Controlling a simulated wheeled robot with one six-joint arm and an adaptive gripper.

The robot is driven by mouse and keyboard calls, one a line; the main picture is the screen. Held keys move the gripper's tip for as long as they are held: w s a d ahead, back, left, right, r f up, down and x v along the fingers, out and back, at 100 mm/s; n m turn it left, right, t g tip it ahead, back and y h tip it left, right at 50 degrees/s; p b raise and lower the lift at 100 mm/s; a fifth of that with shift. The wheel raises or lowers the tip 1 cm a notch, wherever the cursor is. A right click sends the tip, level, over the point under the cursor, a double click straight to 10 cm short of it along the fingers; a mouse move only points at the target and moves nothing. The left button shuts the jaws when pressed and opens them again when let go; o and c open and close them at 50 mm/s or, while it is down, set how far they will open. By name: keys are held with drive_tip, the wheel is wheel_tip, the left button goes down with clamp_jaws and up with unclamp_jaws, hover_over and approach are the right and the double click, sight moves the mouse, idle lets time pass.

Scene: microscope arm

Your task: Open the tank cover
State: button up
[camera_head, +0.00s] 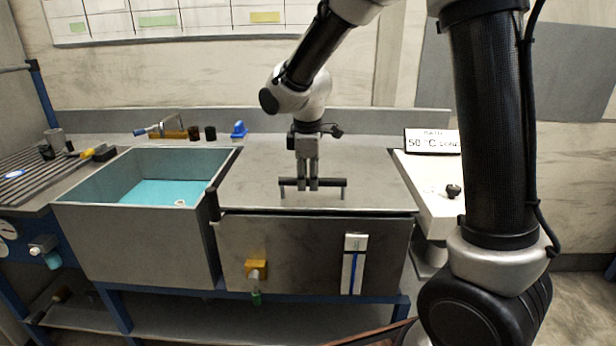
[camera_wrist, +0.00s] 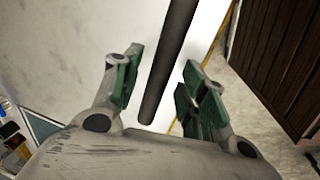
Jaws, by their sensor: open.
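The tank cover (camera_head: 250,168) is a flat grey metal lid lying closed on the right-hand steel tank (camera_head: 300,245). A dark bar handle (camera_head: 328,182) stands on the lid near its front edge. My gripper (camera_head: 312,186) points down at the handle, near its middle. In the wrist view, the handle (camera_wrist: 172,60) runs between the two green-padded fingers of my gripper (camera_wrist: 160,90). The fingers are apart, with a gap on each side of the bar. The lid's surface (camera_wrist: 70,50) fills the left of the wrist view.
An open sink (camera_head: 150,192) with blue-green liquid stands left of the tank. A yellow valve (camera_head: 256,268) and a level gauge (camera_head: 353,265) are on the tank front. A white bench with a sign (camera_head: 431,141) reading 50 °C is at right. Small fittings stand along the back ledge.

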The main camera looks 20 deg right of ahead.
drive_tip(key=shift+f, duration=0.2)
clamp_jaws()
